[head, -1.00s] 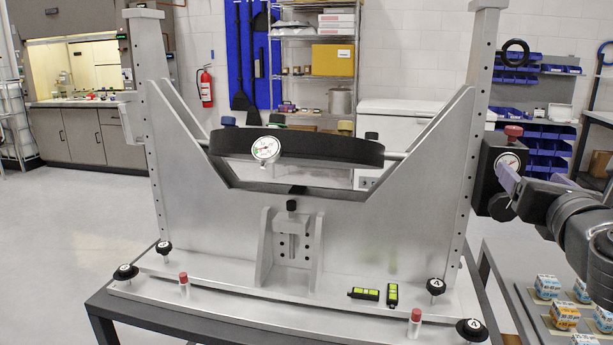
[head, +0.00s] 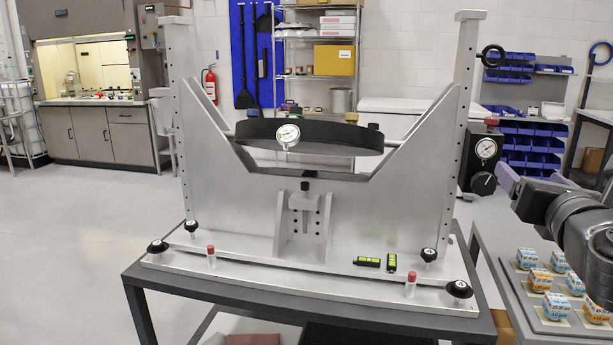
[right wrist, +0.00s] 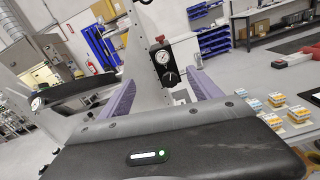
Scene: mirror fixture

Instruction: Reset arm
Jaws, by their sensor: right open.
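My right gripper (head: 507,178) is at the right side of the head view, with its purple fingers just right of a black box with a dial gauge and knob (head: 483,165) on the fixture's right post. In the right wrist view the two purple fingers stand apart with nothing between them, and the gauge box (right wrist: 164,64) shows beyond the gap. The mirror fixture (head: 225,180) is a grey metal frame holding a dark round mirror (head: 330,136) tilted nearly flat, with a white dial gauge (head: 288,135) at its front. My left gripper is out of view.
The fixture stands on a dark table (head: 160,283) with black knobs, red-capped pins and two green-marked levels (head: 391,262). At right, a tray (head: 520,310) holds several small boxes (head: 557,305). Open floor (head: 80,230) lies to the left.

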